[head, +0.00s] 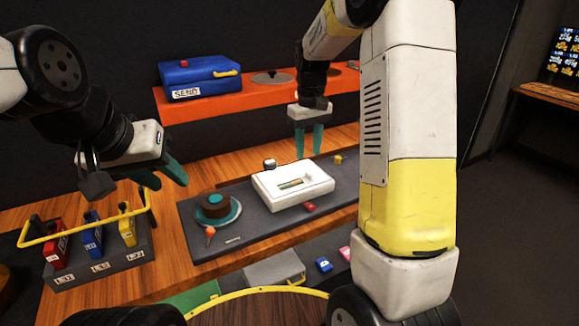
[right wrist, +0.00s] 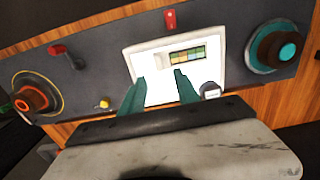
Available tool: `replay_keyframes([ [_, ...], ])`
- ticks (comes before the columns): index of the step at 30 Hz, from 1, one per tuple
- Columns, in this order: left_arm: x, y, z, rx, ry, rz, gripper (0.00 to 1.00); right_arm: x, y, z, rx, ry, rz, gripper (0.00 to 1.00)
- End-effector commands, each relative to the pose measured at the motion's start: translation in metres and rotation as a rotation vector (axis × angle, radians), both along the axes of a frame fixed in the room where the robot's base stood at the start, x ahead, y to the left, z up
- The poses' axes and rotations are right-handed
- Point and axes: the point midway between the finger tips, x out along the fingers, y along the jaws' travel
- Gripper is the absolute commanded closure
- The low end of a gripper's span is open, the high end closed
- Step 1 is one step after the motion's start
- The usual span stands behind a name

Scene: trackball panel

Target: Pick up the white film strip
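A white box (head: 270,196) sits on the dark grey panel, with a slot in its top. In the right wrist view the white box (right wrist: 205,96) has a window holding a strip of yellow, green and bluish squares (right wrist: 188,55). I cannot single out a separate white film strip. My right gripper (head: 308,156) points down above and behind the box, open and empty. Its two teal fingers (right wrist: 159,76) stand apart in front of the box's bright face in the wrist view. My left gripper (head: 171,185) is at the left, its fingers apart and empty, above the wooden table.
A brown and teal knob (head: 213,206) stands left of the box. A small red switch (head: 309,207) and a white knob (head: 270,164) are close by. A blue SEND case (head: 200,77) rests on an orange shelf (head: 250,96).

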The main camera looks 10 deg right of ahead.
Motion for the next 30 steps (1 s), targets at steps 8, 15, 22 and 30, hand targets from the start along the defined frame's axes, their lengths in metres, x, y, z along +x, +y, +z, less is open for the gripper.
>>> replay_keyframes([
  [8, 0.0, 0.0, 0.0, 0.0, 0.0, 0.0, 0.64, -0.004, -0.002, -0.035, 0.0, 0.003, -0.001, 0.62],
  [15, 0.0, 0.0, 0.0, 0.0, 0.0, 0.0, 0.64, -0.005, -0.004, -0.065, 0.001, 0.001, -0.001, 0.62],
  [22, 0.0, 0.0, 0.0, 0.0, 0.0, 0.0, 0.64, -0.004, -0.004, -0.067, 0.0, -0.001, -0.002, 0.62],
  [30, 0.0, 0.0, 0.0, 0.0, 0.0, 0.0, 0.64, -0.004, -0.003, -0.067, 0.001, -0.001, -0.002, 1.0],
])
